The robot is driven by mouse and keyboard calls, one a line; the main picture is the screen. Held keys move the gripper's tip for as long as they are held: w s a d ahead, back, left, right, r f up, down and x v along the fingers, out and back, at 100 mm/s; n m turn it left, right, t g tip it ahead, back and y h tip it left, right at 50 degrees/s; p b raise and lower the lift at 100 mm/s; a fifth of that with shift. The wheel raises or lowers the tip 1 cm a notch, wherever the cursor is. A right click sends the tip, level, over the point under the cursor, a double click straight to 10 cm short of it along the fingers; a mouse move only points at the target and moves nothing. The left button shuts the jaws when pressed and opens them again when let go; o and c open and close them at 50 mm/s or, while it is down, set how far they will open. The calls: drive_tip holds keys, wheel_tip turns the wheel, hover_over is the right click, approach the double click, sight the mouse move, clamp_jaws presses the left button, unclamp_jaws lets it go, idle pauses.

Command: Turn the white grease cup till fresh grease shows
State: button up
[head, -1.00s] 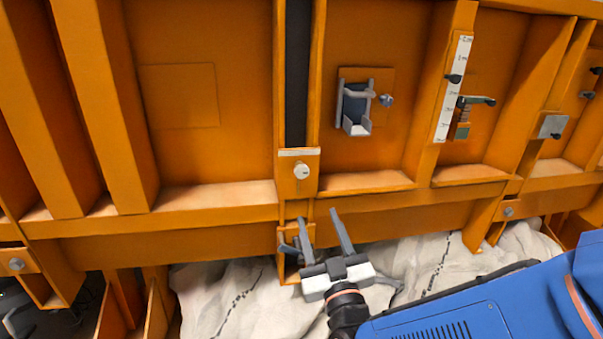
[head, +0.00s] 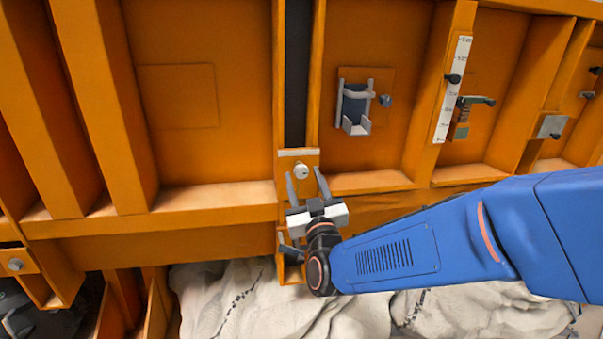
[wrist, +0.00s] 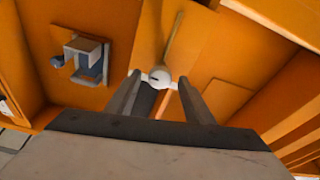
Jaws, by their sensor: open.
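The white grease cup (head: 301,171) is a small round knob on an orange bracket plate below a dark vertical slot. My gripper (head: 305,183) is open just below it in the head view, one finger to each side. In the wrist view the cup (wrist: 159,77) shows as a round face with a dark mark, seen between the fingertips of my gripper (wrist: 161,80). The fingers look apart from the cup. I cannot tell how much depth is left between them. No grease can be made out.
A grey bracket holding a dark block (head: 355,107) is on the panel to the upper right. A white scale strip (head: 453,90) and a dark-handled latch (head: 472,102) are further right. Orange ribs stand out on both sides. White sacks (head: 250,300) lie below.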

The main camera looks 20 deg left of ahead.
sight(302, 174)
drive_tip(key=shift+x, duration=1.55)
drive_tip(key=c, duration=1.1)
drive_tip(key=shift+o, duration=0.2)
drive_tip(key=shift+m, duration=0.3)
drive_tip(key=m+h, duration=0.1)
drive_tip(key=m, duration=0.2)
drive_tip(key=m+t+h, duration=0.1)
drive_tip(key=m, duration=0.3)
drive_tip(key=m+h, duration=0.1)
drive_tip(key=m, duration=0.2)
drive_tip(key=m+h, duration=0.1)
drive_tip(key=m, duration=0.1)
drive_tip(key=shift+f+m, duration=0.1)
drive_tip(key=shift+m, duration=0.3)
drive_tip(key=shift+m+h, duration=0.3)
